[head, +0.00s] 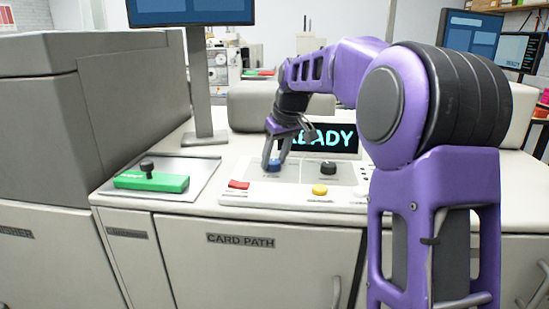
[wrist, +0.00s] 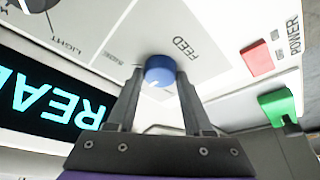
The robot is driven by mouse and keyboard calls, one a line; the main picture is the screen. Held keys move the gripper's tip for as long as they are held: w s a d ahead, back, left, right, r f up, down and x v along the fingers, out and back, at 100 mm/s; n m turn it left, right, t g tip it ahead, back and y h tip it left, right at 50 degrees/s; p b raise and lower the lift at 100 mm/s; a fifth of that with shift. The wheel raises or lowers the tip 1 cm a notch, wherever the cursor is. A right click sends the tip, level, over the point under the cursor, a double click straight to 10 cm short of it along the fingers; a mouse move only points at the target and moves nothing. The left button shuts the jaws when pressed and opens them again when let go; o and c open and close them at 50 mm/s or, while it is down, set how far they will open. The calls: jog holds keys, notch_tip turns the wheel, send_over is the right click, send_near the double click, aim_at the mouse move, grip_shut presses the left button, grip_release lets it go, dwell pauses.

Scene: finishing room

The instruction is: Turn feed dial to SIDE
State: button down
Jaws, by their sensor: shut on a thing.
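The feed dial (head: 273,166) is a blue round knob on the white control panel, left of the black dial. In the wrist view the dial (wrist: 160,68) sits between my two fingertips, beside the printed word FEED. A small white mark shows on its face toward the lower left of the picture. The small position labels around it are too small or hidden to read, so I cannot tell which setting it points at. My gripper (head: 278,150) reaches down from above and is shut on the dial; it also shows in the wrist view (wrist: 160,82).
A red POWER switch (head: 239,184), a yellow button (head: 320,190) and a black dial (head: 328,168) are close by. The READY display (head: 335,139) stands just behind. A green block with a black knob (head: 151,181) lies to the left. A monitor post (head: 198,80) rises behind.

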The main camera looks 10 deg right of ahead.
jog(key=shift+r+m, duration=0.1)
jog(key=shift+m, duration=0.2)
jog(key=m+h+p, duration=0.2)
jog(key=m, duration=0.2)
jog(key=shift+a, duration=0.2)
jog(key=shift+m+h+p, duration=0.8)
jog(key=shift+m, duration=1.7)
jog(key=shift+c, duration=1.5)
grip_release()
jog(key=p+v, duration=0.2)
jog(key=v, duration=1.5)
jog(key=shift+a+r, duration=0.2)
